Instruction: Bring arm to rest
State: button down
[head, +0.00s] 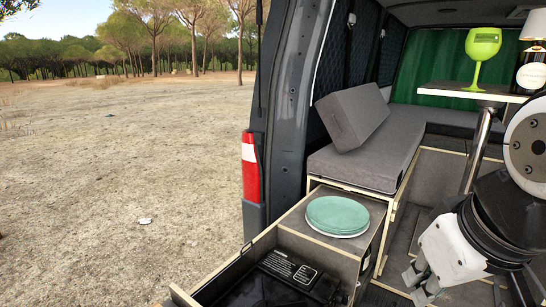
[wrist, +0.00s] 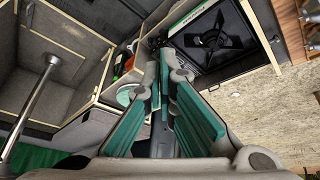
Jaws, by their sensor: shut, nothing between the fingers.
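My gripper (head: 417,285) shows at the lower right of the head view, inside the van's rear opening, angled down and to the left. In the wrist view its two fingers with green pads (wrist: 160,62) meet at the tips, with nothing between them. My arm comes in from the right edge of the head view. The gripper is to the right of the drawer unit and apart from the plate.
A pale green plate (head: 338,214) lies on the drawer unit beside the grey seat (head: 365,160). A stove (wrist: 215,38) shows in the wrist view. Open ground lies left.

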jog(key=s+m, duration=0.1)
jog(key=s, duration=0.1)
jog(key=shift+s+m, duration=0.3)
dwell(1.3)
